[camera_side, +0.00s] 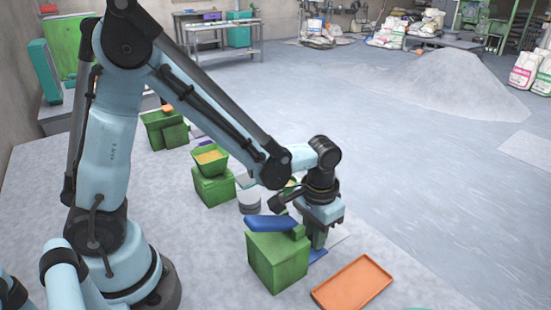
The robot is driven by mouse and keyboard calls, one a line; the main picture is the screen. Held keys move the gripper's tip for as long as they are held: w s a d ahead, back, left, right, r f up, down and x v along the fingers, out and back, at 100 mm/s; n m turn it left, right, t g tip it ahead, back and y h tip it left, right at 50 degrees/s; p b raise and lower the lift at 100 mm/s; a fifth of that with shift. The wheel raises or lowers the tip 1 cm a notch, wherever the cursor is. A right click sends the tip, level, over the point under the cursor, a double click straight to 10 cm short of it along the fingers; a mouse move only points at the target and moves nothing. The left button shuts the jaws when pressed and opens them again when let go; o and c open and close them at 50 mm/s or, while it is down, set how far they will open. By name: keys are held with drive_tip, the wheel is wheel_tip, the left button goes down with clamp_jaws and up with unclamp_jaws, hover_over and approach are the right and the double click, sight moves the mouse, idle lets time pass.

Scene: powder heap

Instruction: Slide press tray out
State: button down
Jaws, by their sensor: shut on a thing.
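The press (278,262) is a green block with a blue lever (271,223) on top, standing at the front centre. My gripper (318,244) points down close against the right side of the press. A small blue piece (318,255), which looks like the press tray, shows low beside the press, right under my gripper. My gripper is shut on it, as far as I can see; the fingertips are partly hidden and small. How far the tray sits inside the press cannot be told.
An orange shallow tray (352,283) lies in front and to the right of the press. A green block with a yellow-filled hopper (211,158) and grey round discs (249,201) stand behind. A grey powder heap (440,85) lies at the back right.

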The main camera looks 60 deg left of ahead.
drive_tip(key=shift+w, duration=5.15)
drive_tip(key=c, duration=1.1)
unclamp_jaws()
drive_tip(key=shift+r, duration=0.15)
drive_tip(key=shift+r, duration=3.65)
drive_tip(key=shift+s+r, duration=0.1)
drive_tip(key=s+a+r+t, duration=0.1)
drive_tip(key=s+a+t, duration=0.1)
drive_tip(key=s, duration=0.3)
drive_tip(key=s+a+r+t, duration=0.2)
drive_tip(key=s+a, duration=0.1)
drive_tip(key=s, duration=0.2)
drive_tip(key=s+a+r+t, duration=0.1)
drive_tip(key=s+a+t, duration=0.2)
drive_tip(key=s, duration=0.2)
drive_tip(key=shift+s+a+r, duration=0.25)
drive_tip(key=shift+s+r, duration=0.1)
drive_tip(key=shift+s, duration=0.05)
